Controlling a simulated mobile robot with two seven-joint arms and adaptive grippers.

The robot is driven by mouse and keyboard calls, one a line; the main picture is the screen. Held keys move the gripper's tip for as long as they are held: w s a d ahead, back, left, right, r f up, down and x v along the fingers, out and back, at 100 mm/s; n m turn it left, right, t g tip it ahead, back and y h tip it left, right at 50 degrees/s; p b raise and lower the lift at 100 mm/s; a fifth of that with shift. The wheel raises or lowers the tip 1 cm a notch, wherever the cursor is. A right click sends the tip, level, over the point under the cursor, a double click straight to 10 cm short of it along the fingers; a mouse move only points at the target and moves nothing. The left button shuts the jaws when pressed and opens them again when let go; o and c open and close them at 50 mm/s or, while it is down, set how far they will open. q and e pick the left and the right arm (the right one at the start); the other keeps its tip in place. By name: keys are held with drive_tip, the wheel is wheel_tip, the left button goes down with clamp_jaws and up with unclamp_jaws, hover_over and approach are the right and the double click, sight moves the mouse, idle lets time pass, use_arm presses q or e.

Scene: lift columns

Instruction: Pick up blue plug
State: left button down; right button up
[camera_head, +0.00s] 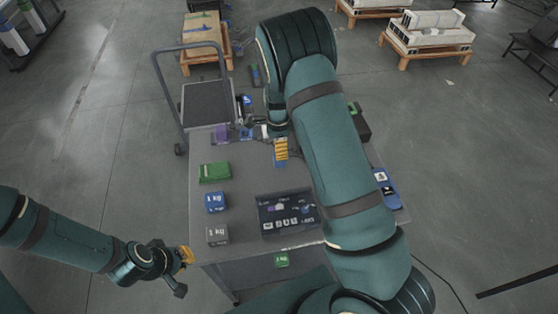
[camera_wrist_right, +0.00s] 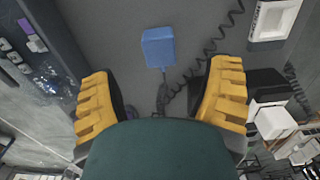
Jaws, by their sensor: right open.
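The blue plug (camera_wrist_right: 158,47) shows in the right wrist view, upper middle, on a grey surface with a dark cable leading from its lower end. My right gripper (camera_wrist_right: 163,78) is open, with one yellow finger on each side of the picture. The plug lies ahead of the gap between the fingers, and nothing is held. In the head view, my right gripper (camera_head: 281,149) is over the far part of the table; I cannot clearly make out the plug there. My left gripper (camera_head: 183,260) is off the table's front left corner, and its jaw opening is unclear.
The grey table (camera_head: 245,190) holds a green box (camera_head: 214,172), a blue weight (camera_head: 215,202), a grey weight (camera_head: 217,235), a dark panel (camera_head: 288,213) and a blue device (camera_head: 387,188). A black coiled cord (camera_wrist_right: 205,60) runs beside the plug. A cart (camera_head: 208,103) stands behind.

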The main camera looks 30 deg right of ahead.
drive_tip(key=shift+d+f, duration=0.15)
drive_tip(key=shift+f, duration=3.2)
drive_tip(key=shift+s, duration=0.1)
drive_tip(key=shift+c, duration=0.3)
drive_tip(key=c, duration=1.2)
wheel_tip(320, 180, up, 9)
drive_tip(key=shift+r, duration=0.15)
drive_tip(key=shift+c, duration=0.2)
drive_tip(key=shift+r+p, duration=0.65)
drive_tip(key=shift+r, duration=0.25)
